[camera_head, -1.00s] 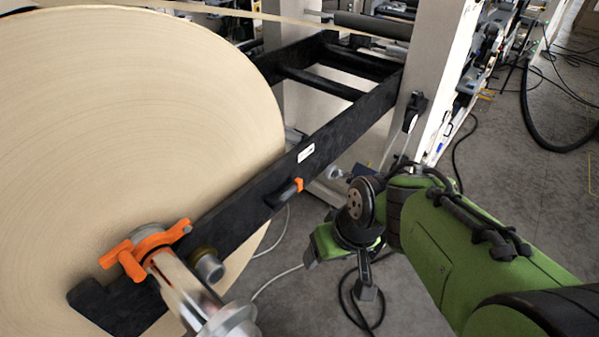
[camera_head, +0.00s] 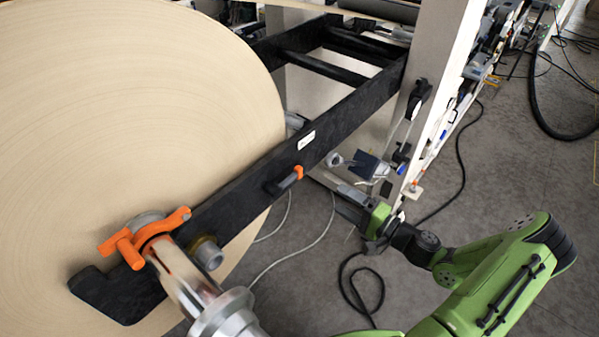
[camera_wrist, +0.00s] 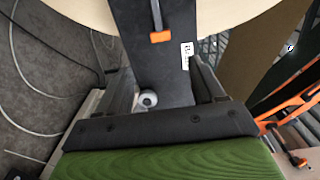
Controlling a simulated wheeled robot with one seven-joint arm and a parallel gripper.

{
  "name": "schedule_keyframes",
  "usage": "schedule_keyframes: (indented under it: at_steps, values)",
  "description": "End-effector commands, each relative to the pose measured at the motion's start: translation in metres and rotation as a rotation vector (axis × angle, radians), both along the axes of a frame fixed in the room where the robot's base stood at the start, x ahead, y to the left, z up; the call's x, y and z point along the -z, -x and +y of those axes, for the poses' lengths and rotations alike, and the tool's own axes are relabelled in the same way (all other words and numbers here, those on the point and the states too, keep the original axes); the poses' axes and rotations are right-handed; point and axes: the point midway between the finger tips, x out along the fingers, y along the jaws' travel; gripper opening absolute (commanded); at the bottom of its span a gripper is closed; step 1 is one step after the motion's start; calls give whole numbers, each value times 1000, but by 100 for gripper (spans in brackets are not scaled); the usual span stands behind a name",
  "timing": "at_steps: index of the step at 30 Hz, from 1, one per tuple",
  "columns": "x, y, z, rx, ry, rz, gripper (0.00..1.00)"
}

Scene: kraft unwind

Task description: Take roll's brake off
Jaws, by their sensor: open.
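The large kraft roll (camera_head: 120,110) fills the left of the head view. A black arm bar (camera_head: 340,115) runs across its face. A short black lever with an orange tip, seemingly the brake lever (camera_head: 285,181), sticks out from the bar's side. In the wrist view the same lever (camera_wrist: 160,36) lies ahead, between and beyond the fingers. My gripper (camera_head: 347,204) is open and empty, below and right of the lever, apart from it. In the wrist view the two fingers of my gripper (camera_wrist: 163,78) stand either side of the black bar.
An orange collar handle (camera_head: 145,232) sits on the shaft at the roll's center, with a metal shaft end (camera_head: 222,312) jutting forward. A white machine post (camera_head: 440,70) stands to the right. Cables lie on the grey floor (camera_head: 510,160), which is otherwise largely open at right.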

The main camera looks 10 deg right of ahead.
Motion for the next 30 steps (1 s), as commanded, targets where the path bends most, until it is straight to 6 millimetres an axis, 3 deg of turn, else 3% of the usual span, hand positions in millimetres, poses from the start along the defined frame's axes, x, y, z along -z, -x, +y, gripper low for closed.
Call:
schedule_keyframes:
  at_steps: [5,21,30]
  values:
    - [0,-15,9,9,-11,-6,68]
    - [0,-117,84,7,-9,-4,68]
    - [0,-128,91,9,-9,-2,68]
